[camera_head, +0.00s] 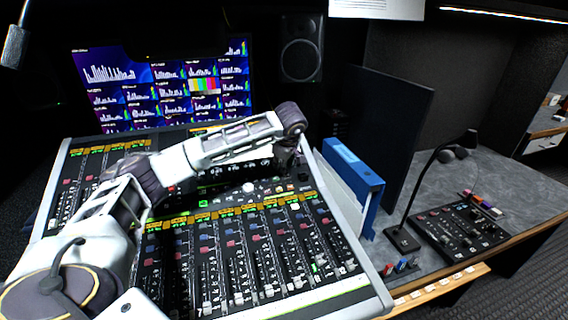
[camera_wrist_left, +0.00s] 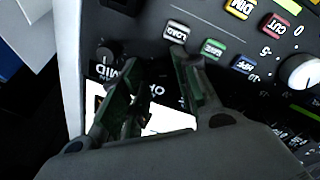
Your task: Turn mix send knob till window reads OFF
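My left arm reaches across the mixing console (camera_head: 350,215) from the left. Its gripper (camera_head: 287,158) is small and dark in the head view, low over the console's upper right part. In the left wrist view the two fingers of the left gripper (camera_wrist_left: 152,62) stand apart above the panel, with no clearly held object between them. A small dark knob (camera_wrist_left: 104,52) sits beside the left fingertip, near a "MID" label. A bright white window (camera_wrist_left: 168,121) lies partly hidden behind the fingers; its reading cannot be made out. The mix send knob cannot be identified for certain.
Red, green and yellow labelled buttons and a white knob (camera_wrist_left: 299,71) lie right of the fingers. A blue binder (camera_head: 353,175) stands right of the console. A gooseneck microphone (camera_head: 425,185) and a small control panel (camera_head: 462,230) are farther right. Screens (camera_head: 165,90) stand behind.

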